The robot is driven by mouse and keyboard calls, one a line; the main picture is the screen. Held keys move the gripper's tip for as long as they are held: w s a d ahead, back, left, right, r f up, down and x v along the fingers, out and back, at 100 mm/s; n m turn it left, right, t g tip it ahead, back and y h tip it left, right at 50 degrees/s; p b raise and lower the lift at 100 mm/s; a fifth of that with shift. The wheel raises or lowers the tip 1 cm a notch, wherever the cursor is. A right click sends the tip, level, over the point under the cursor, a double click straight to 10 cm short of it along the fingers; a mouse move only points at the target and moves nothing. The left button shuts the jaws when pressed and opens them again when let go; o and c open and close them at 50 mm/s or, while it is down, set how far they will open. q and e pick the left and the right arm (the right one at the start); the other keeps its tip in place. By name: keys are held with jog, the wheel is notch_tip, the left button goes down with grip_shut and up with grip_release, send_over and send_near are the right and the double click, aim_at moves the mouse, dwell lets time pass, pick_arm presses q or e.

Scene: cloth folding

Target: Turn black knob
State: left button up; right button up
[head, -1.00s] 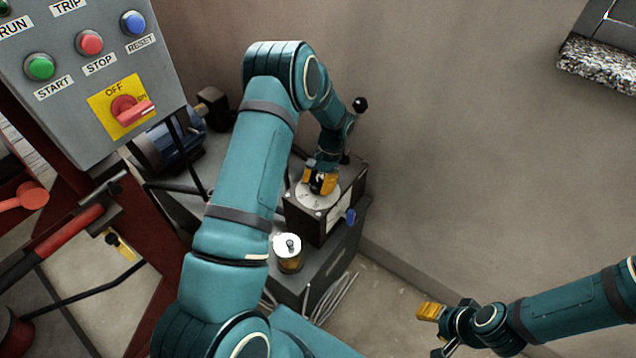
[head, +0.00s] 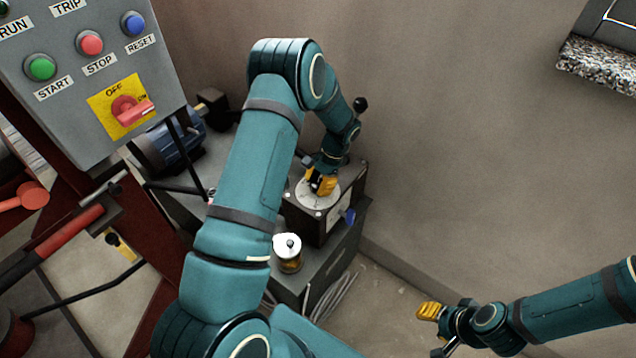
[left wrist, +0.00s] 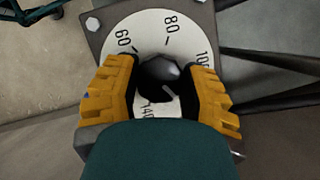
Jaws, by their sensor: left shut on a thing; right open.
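The black knob (left wrist: 158,78) sits at the middle of a white numbered dial (left wrist: 139,25) in the left wrist view. My left gripper (head: 322,184) is over the dial on top of a dark box (head: 309,226). Its yellow fingers (left wrist: 160,92) are on either side of the knob and shut on it. In the head view the knob is hidden by the fingers. The dial shows 60, 80, 100 and 140; its lower part is covered by my wrist. My right gripper (head: 432,329) is open and empty at the lower right, apart from the box.
A grey panel (head: 60,110) with buttons and a red switch (head: 135,111) stands at the left. A jar with a white lid (head: 288,247) is just in front of the dark box. A black-ball lever (head: 360,104) rises behind my left wrist. The floor at right is open.

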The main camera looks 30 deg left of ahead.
pick_arm(q)
jog(key=o, duration=1.2)
jog(key=shift+s+f, duration=0.15)
jog(key=shift+w+d+r, duration=0.1)
jog(key=shift+w+r, duration=0.15)
jog(key=shift+r, duration=0.15)
jog(key=v, duration=1.1)
jog(key=shift+r, duration=0.15)
jog(key=shift+d, duration=0.1)
jog(key=s+d+f+n+t+h, duration=0.3)
jog(key=s+d+f+n+h, duration=0.15)
jog(key=s+d+f, duration=1.05)
jog(key=s+d+t, duration=0.1)
jog(key=s, duration=0.1)
jog(key=s+d+r+n+h, duration=0.1)
jog(key=s+d, duration=0.1)
jog(key=s+d+n+t, duration=0.1)
jog(key=s+d, duration=0.1)
jog(key=shift+s+r+n+t+h, duration=0.25)
jog(key=shift+s+t, duration=0.05)
jog(key=shift+s, duration=0.1)
